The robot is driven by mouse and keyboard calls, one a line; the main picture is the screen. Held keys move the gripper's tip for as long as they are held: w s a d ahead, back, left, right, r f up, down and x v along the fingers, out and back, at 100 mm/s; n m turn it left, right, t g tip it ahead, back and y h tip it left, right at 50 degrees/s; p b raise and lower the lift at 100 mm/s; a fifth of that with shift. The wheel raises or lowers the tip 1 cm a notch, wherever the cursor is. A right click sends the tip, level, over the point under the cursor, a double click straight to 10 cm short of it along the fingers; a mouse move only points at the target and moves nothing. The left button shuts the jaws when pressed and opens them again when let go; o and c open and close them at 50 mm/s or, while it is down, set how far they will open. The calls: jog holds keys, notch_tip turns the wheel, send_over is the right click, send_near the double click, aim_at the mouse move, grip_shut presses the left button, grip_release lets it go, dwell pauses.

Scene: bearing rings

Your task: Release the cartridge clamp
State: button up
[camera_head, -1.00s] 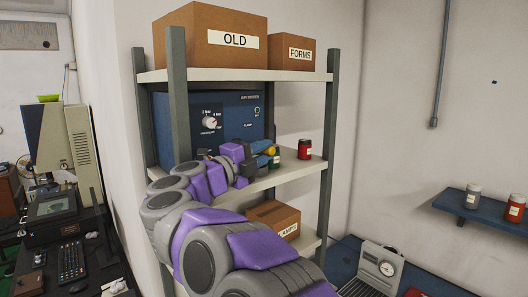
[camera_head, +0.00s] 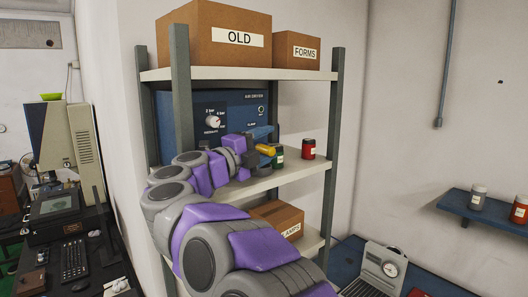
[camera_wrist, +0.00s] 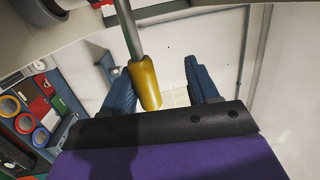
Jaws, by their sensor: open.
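A blue dispenser box (camera_head: 238,108) with a round knob (camera_head: 212,121) stands on the middle shelf. In the head view a yellow handle (camera_head: 265,149) shows at the box's lower right front. In the wrist view this handle (camera_wrist: 146,84) sits on a metal rod (camera_wrist: 128,30) that runs up out of the picture. My gripper (camera_head: 264,136) is at the handle, with a blue finger showing just above it. In the wrist view my gripper (camera_wrist: 160,72) is open, with the handle between its blue fingers, nearer the left one. The handle's mounting is hidden by my arm.
A green jar (camera_head: 278,156) stands close behind the handle, and a red jar (camera_head: 308,149) farther right. Cartons labelled OLD (camera_head: 215,38) and FORMS (camera_head: 297,50) sit on the top shelf. A grey post (camera_head: 181,92) stands left of my wrist.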

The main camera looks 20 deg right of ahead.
jog(key=shift+o, duration=0.5)
notch_tip(320, 180, up, 2)
jog(key=shift+s+a, duration=0.1)
jog(key=shift+a, duration=0.05)
jog(key=shift+s, duration=0.4)
jog(key=shift+c, duration=0.3)
jog(key=s, duration=0.3)
jog(key=s+a+b, duration=0.1)
jog(key=s, duration=0.3)
jog(key=s+a+r, duration=0.1)
jog(key=s, duration=0.2)
jog(key=shift+s+r+b, duration=0.1)
jog(key=shift+s+b, duration=0.2)
jog(key=shift+s, duration=0.1)
jog(key=shift+c, duration=0.2)
jog(key=shift+s+a, duration=0.25)
jog(key=shift+s, duration=0.75)
jog(key=shift+s+a, duration=0.25)
jog(key=shift+s, duration=0.75)
